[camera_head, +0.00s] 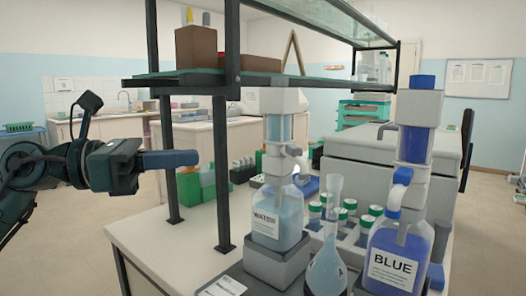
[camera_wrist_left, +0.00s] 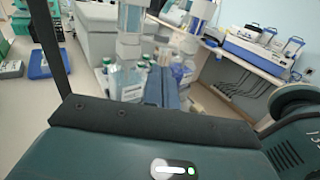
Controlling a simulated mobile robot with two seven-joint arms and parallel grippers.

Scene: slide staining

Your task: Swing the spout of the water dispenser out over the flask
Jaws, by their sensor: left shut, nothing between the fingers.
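The water dispenser (camera_head: 277,205) is a clear bottle labelled WATER with a tall pump head, upright on a grey block. Its small pale spout parts near the neck are hard to make out. The flask (camera_head: 327,268), long-necked and marked A, stands in front and to the right of it, partly cut by the lower edge. My left gripper (camera_head: 196,158) is shut and empty, pointing right, to the left of the dispenser and apart from it. In the left wrist view its fingers (camera_wrist_left: 163,90) point towards the blurred dispensers. My right gripper is in neither view.
A blue dispenser (camera_head: 400,240) labelled BLUE stands to the right of the flask. Several green-capped bottles (camera_head: 350,205) stand in a rack behind. A dark shelf post (camera_head: 222,170) rises between my left gripper and the water dispenser. The bench's left front (camera_head: 165,235) is clear.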

